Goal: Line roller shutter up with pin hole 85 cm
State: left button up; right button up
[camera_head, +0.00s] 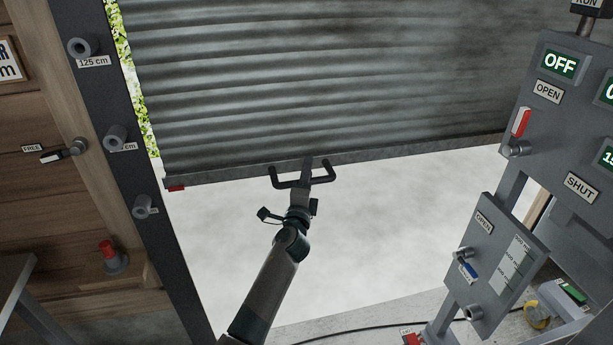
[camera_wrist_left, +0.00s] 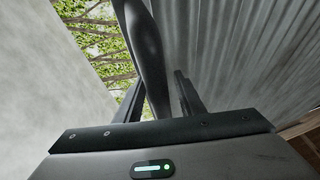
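The grey roller shutter (camera_head: 290,80) hangs partly raised. Its bottom bar (camera_head: 400,153) has a red mark (camera_head: 176,188) at its left end. The dark post carries several pin holes: the top one (camera_head: 82,47) is labelled 125 cm, the middle one (camera_head: 115,137) has a partly hidden label, and the lowest one (camera_head: 143,206) shows no readable label. The red mark is a little above the lowest hole in the picture. My left gripper (camera_head: 305,172) is at the shutter's dark handle (camera_head: 275,178), its fingers around it; the handle (camera_wrist_left: 146,50) passes between them in the wrist view. My right gripper is out of view.
A red-topped pin (camera_head: 107,250) stands on a wooden ledge at left, below a lever (camera_head: 65,150) labelled FREE. At right, a grey control panel (camera_head: 560,130) reads OFF, with a red-handled lever (camera_head: 520,125). A smaller box (camera_head: 497,260) stands below it. Clear space lies under the shutter.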

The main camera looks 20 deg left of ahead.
pick_arm(q)
jog(key=b+v, duration=0.1)
jog(key=v, duration=1.6)
jog(key=shift+s, duration=0.25)
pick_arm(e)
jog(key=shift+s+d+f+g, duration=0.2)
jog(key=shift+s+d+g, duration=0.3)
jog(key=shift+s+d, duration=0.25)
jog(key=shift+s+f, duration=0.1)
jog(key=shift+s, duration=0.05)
pick_arm(q)
jog(key=shift+f, duration=0.15)
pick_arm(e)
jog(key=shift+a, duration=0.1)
